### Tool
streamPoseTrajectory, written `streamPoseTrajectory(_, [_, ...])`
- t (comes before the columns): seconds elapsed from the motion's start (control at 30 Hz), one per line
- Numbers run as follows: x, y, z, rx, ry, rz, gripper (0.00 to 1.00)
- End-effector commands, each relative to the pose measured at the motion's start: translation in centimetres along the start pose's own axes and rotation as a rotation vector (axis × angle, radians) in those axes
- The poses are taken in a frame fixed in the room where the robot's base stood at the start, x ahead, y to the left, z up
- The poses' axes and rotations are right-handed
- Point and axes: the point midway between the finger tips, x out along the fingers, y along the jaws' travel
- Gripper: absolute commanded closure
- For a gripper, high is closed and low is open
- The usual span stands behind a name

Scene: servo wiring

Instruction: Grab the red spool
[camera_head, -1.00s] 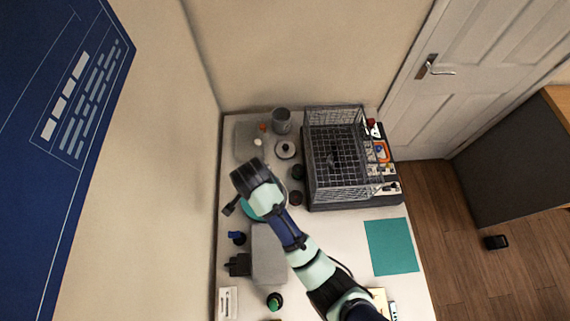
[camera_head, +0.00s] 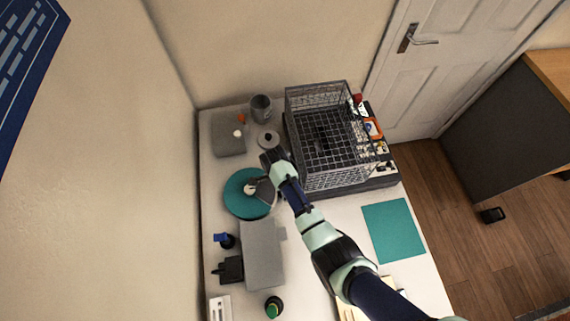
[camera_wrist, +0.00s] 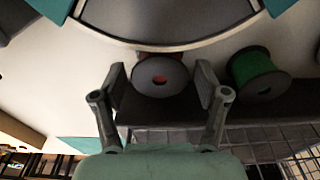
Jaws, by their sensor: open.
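The red spool (camera_wrist: 160,76) shows in the wrist view as a grey round flange with a dark centre hole and a little red behind its upper edge. It sits between and just beyond the fingers of my gripper (camera_wrist: 161,85), which are apart on either side of it. I cannot tell whether either finger touches it. A green spool (camera_wrist: 251,70) with a dark flange lies to its right. In the head view my arm covers the spot and the red spool cannot be made out.
A wire basket (camera_head: 325,135) stands on a dark base close to the spools. A teal disc (camera_head: 240,203) with a grey sector lies left of my arm. A grey box (camera_head: 263,262) and a green-topped item (camera_head: 273,307) are nearer the front. A teal mat (camera_head: 393,230) lies right.

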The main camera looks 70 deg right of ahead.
Motion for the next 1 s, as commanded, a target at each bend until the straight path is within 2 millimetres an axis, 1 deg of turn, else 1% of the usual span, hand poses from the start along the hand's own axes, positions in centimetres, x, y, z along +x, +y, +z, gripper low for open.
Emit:
streamPoseTrajectory(0.03, [0.95, 0.01, 0.03, 0.000, 0.000, 0.000, 0.26])
streamPoseTrajectory(0.1, [1.50, 0.02, 0.03, -0.001, 0.000, 0.000, 0.26])
streamPoseTrajectory(0.33, [1.56, 0.00, 0.03, -0.001, -0.001, -0.002, 0.26])
streamPoseTrajectory(0.57, [1.56, 0.03, 0.04, -0.001, 0.000, -0.002, 0.65])
streamPoseTrajectory(0.6, [1.56, 0.03, 0.04, -0.001, 0.000, -0.002, 0.71])
streamPoseTrajectory(0.67, [1.56, 0.03, 0.04, -0.001, 0.000, -0.002, 0.81])
streamPoseTrajectory(0.7, [1.54, 0.02, 0.04, -0.001, 0.000, -0.002, 0.83])
streamPoseTrajectory(0.87, [1.51, 0.02, 0.04, -0.001, 0.000, -0.002, 0.83])
streamPoseTrajectory(1.0, [0.69, 0.01, -0.06, -0.001, 0.000, -0.002, 0.83])
